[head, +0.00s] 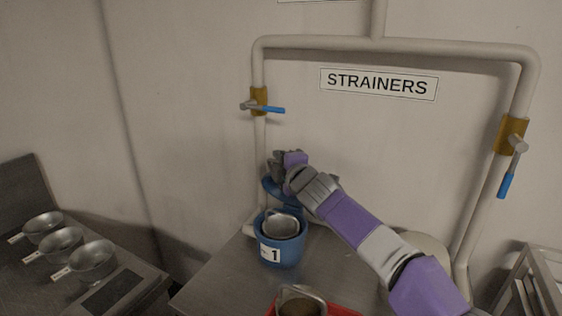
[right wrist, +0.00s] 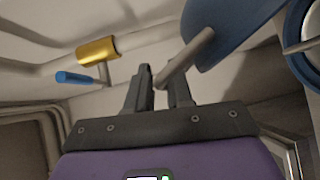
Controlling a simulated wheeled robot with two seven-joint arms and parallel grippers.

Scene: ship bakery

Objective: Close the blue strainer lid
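The blue strainer pot (head: 268,262) with a "1" label stands on the metal counter, a metal strainer bowl (head: 281,226) in its mouth. Its blue lid (head: 272,188) stands open at the back of the pot, partly hidden by my right gripper (head: 276,163). In the right wrist view the lid (right wrist: 235,38) is at upper right, with a grey rod handle (right wrist: 192,55) pointing down-left. The handle's end crosses my right fingertips (right wrist: 160,82), which stand a little apart; I cannot tell if they touch it. My left gripper is out of view.
A wall pipe with blue-handled valves (head: 268,108) frames the "STRAINERS" sign. Another metal strainer (head: 301,303) sits by a red object (head: 343,311) at the front. Several metal pans (head: 91,259) lie at left. A gap separates the left and middle counters.

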